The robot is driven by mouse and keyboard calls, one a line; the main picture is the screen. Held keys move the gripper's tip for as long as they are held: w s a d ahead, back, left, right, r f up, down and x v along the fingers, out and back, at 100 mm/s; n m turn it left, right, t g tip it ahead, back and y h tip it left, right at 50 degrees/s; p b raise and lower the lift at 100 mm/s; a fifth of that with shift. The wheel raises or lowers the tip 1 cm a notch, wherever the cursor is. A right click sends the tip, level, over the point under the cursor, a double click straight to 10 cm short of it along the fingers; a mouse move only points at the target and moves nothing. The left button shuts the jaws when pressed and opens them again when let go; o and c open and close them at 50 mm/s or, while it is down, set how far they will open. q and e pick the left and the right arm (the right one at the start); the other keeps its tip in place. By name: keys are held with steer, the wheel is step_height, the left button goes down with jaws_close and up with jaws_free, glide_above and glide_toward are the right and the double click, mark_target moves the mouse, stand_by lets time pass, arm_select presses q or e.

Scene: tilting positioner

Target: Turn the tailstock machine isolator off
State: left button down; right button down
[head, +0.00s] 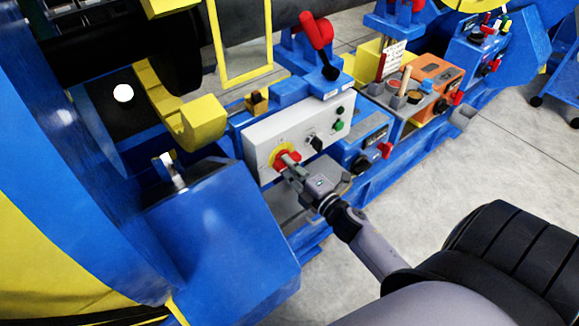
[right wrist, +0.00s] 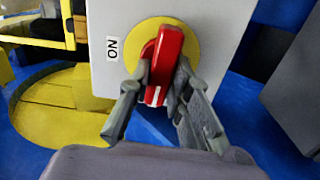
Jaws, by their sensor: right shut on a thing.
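The isolator is a red rotary handle on a yellow disc (head: 276,153), mounted on a light grey panel (head: 262,139) in the head view. In the right wrist view the red handle (right wrist: 164,62) stands nearly upright, tilted slightly, with a white mark near its lower end. The "ON" label (right wrist: 112,48) is on the panel to the left of the yellow disc (right wrist: 139,43). My right gripper (head: 291,169) is at the handle; in the right wrist view its fingers (right wrist: 158,92) are on both sides of the handle, shut on it. My left gripper is not in view.
A black knob (head: 314,142) and a green button (head: 338,126) are on the same panel, to the right. A blue box with a red knob (head: 385,150) stands beside it. A large blue housing (head: 222,228) is left of my right arm.

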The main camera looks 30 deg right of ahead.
steer(key=shift+n, duration=0.5)
steer(key=c, duration=1.5)
jaws_free()
steer(key=shift+s, duration=0.1)
steer(key=s, duration=0.8)
steer(key=s+d, duration=0.1)
steer(key=s, duration=0.2)
steer(key=shift+s, duration=0.4)
